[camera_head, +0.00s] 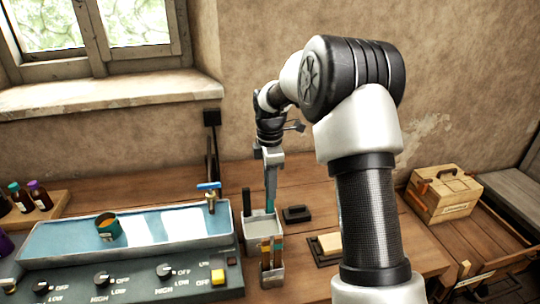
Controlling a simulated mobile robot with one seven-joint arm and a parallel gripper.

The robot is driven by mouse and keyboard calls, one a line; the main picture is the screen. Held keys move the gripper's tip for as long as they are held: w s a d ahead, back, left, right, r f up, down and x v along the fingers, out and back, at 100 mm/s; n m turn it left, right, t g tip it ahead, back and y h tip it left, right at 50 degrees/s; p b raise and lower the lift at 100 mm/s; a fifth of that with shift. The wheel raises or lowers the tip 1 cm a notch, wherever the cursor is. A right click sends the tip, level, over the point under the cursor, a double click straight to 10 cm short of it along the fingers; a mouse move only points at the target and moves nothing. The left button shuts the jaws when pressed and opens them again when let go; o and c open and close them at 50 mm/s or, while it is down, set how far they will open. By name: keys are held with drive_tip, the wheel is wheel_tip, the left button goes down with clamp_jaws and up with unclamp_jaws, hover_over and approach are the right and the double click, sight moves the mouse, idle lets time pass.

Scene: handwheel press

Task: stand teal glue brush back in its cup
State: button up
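The teal glue brush (271,196) stands close to upright under my gripper (272,163). Its upper end is hidden between the fingers, which look closed on it. Its lower end reaches the back right of a pale grey square cup (262,232); I cannot tell whether the tip is inside the cup or just behind its rim. A dark-handled tool (247,201) stands at the cup's left side.
A smaller grey holder (272,278) with several wooden-handled tools stands in front. Left are a blue basin (165,232) with a copper-coloured mug (108,228) and a tap (210,196). A black block (296,214) and pale block (330,243) lie right.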

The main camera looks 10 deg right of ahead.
drive_tip(key=s+r+m+t+p, duration=0.1)
drive_tip(key=s+r+m, duration=0.25)
drive_tip(key=r, duration=1.45)
drive_tip(key=s+r+m+t+p, duration=0.15)
drive_tip(key=s+r+m, duration=0.4)
drive_tip(key=s, duration=0.65)
drive_tip(key=s+f+m+t, duration=0.2)
drive_tip(key=s+m, duration=0.7)
drive_tip(key=s, duration=0.6)
drive_tip(key=shift+s+f+t+p, duration=0.2)
drive_tip(key=shift+s+t+p, duration=0.05)
drive_tip(key=shift+t+p, duration=0.25)
drive_tip(key=shift+a, duration=0.1)
